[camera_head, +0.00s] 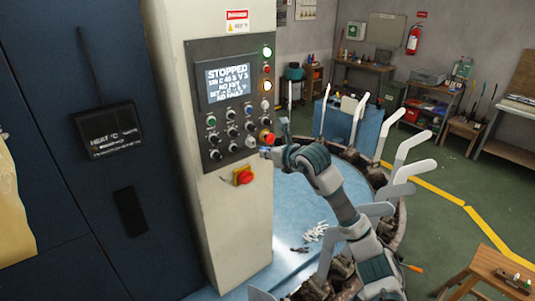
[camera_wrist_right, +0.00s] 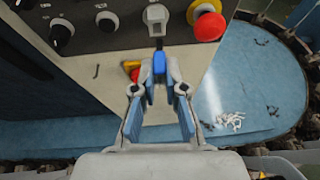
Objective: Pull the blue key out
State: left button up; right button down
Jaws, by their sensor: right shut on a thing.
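The blue key (camera_wrist_right: 159,63) shows in the right wrist view between the tips of my right gripper (camera_wrist_right: 160,75), just below a pale square switch (camera_wrist_right: 155,17) on the control panel. A short dark part shows between the blue head and the switch; I cannot tell whether the key is still seated in it. My right gripper (camera_head: 268,152) is shut on the key, close to the lower right corner of the control panel (camera_head: 205,100) in the head view. The key is only a small blue spot there. My left gripper is not in view.
A red emergency button (camera_wrist_right: 208,24) is close right of the gripper. A red and yellow rotary switch (camera_head: 243,176) sits below the panel. Around the blue table (camera_head: 290,200) stand pale upright boards (camera_head: 412,172). Small white pieces (camera_head: 316,232) lie on the table.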

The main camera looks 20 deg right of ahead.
pick_arm(q)
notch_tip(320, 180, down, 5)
jog(key=b, duration=0.5)
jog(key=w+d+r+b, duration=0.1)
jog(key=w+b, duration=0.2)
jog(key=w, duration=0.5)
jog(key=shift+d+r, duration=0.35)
pick_arm(e)
jog(key=s+d, duration=0.3)
jog(key=s, duration=0.6)
jog(key=s+d, duration=0.4)
jog(key=s, duration=0.5)
jog(key=shift+s, duration=0.4)
